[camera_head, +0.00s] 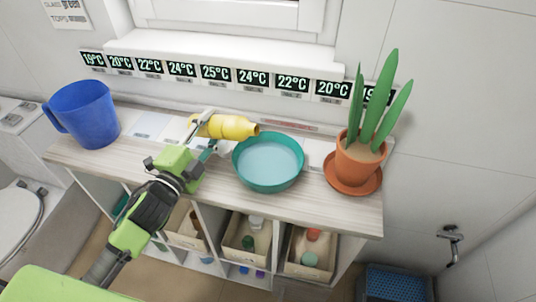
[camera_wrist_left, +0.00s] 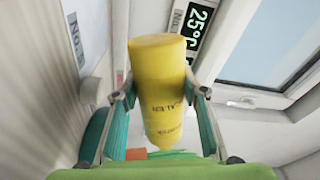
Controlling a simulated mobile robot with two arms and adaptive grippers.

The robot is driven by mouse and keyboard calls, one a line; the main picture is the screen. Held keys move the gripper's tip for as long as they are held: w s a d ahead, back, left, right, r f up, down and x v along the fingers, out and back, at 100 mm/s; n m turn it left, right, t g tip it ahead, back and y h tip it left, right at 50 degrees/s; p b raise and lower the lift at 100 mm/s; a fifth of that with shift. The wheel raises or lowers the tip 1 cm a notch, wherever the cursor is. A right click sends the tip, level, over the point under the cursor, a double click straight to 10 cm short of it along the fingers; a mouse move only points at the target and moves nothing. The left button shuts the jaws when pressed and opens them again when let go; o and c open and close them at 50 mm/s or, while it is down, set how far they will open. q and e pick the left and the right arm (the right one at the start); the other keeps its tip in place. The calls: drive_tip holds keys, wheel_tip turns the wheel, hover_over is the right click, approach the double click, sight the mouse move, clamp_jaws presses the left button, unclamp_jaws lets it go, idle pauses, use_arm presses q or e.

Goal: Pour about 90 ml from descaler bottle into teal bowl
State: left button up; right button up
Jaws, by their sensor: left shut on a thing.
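The yellow descaler bottle (camera_head: 228,126) lies nearly level in the air, its mouth pointing right toward the teal bowl. My left gripper (camera_head: 206,138) is shut on it. In the left wrist view the yellow bottle (camera_wrist_left: 158,75) sits between both fingers of the gripper (camera_wrist_left: 160,96), with small dark print on its side. The teal bowl (camera_head: 268,183) stands upright on the counter, just right of and below the bottle's mouth. Its inside shows a flat pale blue area; I cannot tell whether this is liquid. No stream is clearly visible. My right gripper is not in view.
A blue mug (camera_head: 84,115) stands at the counter's left end. A potted plant (camera_head: 359,158) on a terracotta saucer stands right of the bowl. A row of temperature displays (camera_head: 215,73) lines the wall behind. Bins (camera_head: 250,238) with small items sit on shelves below.

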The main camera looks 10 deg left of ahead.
use_arm(q)
drive_tip(key=shift+s+d+r+m, duration=0.1)
drive_tip(key=shift+d+r+m, duration=0.1)
drive_tip(key=shift+d+m, duration=0.3)
drive_tip(key=shift+a+m+p, duration=0.1)
drive_tip(key=shift+m+p, duration=0.25)
drive_tip(key=shift+m, duration=0.15)
idle(0.9)
drive_tip(key=shift+r, duration=0.1)
idle(1.3)
